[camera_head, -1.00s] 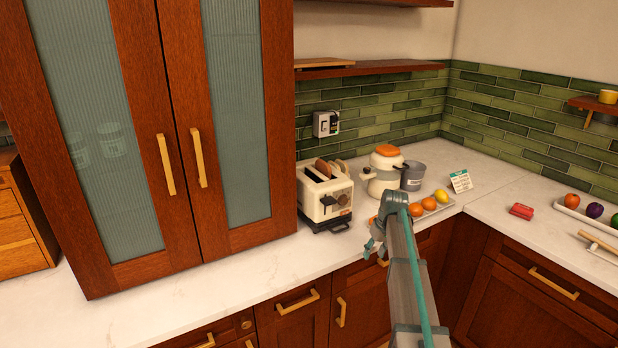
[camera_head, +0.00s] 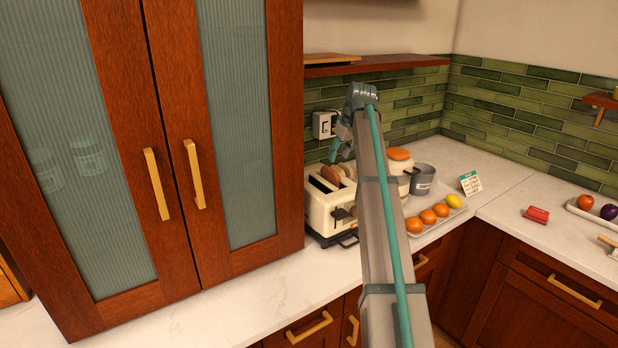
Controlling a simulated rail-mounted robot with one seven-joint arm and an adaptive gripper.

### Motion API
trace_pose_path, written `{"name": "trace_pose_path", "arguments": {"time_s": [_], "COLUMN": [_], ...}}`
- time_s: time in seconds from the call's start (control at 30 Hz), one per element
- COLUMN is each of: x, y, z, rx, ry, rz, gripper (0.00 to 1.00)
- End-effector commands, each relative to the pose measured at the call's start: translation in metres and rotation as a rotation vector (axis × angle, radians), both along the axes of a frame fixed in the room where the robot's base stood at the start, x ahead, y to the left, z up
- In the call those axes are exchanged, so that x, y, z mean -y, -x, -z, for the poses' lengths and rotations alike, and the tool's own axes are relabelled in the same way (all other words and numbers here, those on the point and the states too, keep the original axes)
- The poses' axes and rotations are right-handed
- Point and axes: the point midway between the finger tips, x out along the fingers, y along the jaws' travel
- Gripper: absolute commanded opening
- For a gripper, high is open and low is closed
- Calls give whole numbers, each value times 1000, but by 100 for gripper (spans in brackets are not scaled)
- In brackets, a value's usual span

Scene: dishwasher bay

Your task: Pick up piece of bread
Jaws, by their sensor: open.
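Slices of brown bread (camera_head: 330,175) stand in the slots of a cream toaster (camera_head: 322,208) on the white counter, beside the tall cabinet. Their upper edges show above the toaster top; the rest is hidden inside. My gripper (camera_head: 336,150) is above and just behind the bread in the picture, in front of the green tile wall. Its fingers point down and left, open, with nothing seen between them. My arm hides the right part of the toaster.
A tall wooden cabinet (camera_head: 222,130) with glass doors stands close left of the toaster. A wooden shelf (camera_head: 400,64) hangs above. Right of my arm are a cream pot with an orange lid (camera_head: 399,154), a grey pot (camera_head: 423,178) and a tray of fruit (camera_head: 459,211).

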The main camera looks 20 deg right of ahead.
Motion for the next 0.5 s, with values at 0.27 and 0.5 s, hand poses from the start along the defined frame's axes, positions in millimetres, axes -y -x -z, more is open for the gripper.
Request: {"name": "trace_pose_path", "arguments": {"time_s": [0.27, 0.5], "x": [1, -1], "y": [-5, -17], "z": [2, 33], "rx": [7, 8], "ry": [2, 3], "rz": [-3, -3], "gripper": [46, 46]}}
